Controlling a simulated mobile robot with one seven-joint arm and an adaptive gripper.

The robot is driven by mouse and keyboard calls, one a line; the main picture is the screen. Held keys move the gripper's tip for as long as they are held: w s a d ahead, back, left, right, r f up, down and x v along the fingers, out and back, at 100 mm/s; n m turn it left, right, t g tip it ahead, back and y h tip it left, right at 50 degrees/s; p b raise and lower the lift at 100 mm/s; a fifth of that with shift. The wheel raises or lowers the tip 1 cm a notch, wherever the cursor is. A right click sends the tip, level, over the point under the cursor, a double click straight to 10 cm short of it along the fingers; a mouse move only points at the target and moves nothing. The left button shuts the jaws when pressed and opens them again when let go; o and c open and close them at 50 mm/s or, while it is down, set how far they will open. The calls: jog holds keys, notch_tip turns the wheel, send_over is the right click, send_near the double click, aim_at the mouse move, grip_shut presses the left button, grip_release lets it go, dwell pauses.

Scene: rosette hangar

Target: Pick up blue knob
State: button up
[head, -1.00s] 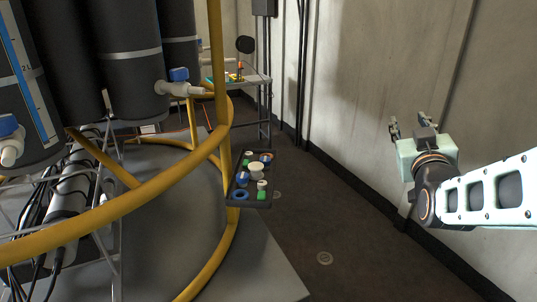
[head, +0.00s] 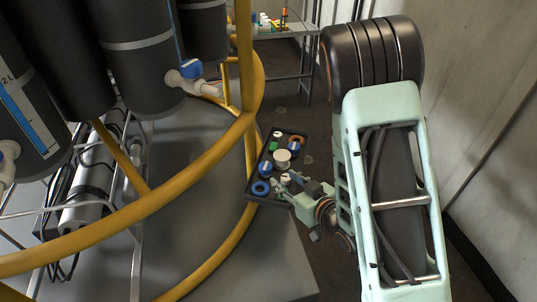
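A dark tray (head: 252,194) holds several small parts. A blue and white piece (head: 265,169), which looks like a knob, lies on its left side. A blue ring (head: 261,188) lies at its near left. My gripper (head: 286,187) is over the tray's near right corner, with its fingers apart around or beside a small white piece (head: 285,179). I see no part held, and cannot tell whether the fingers touch that piece. The blue and white piece is to the left of my gripper, apart from it.
A yellow rail (head: 214,142) curves close along the tray's left side. Dark tanks with a blue-handled valve (head: 191,69) stand at left. A metal table (head: 283,31) with small items is behind. A pale wall (head: 480,110) bounds the right.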

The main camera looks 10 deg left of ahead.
aim_at(269, 172)
jog(key=x, duration=0.4)
jog(key=shift+s+a+f+b, duration=0.1)
jog(key=shift+a+f+b, duration=0.2)
jog(key=shift+a+f, duration=0.1)
jog(key=shift+b+x, duration=0.55)
jog(key=shift+x, duration=2.55)
jog(key=shift+d+f, duration=0.1)
jog(key=shift+f, duration=0.05)
jog(key=c, duration=0.7)
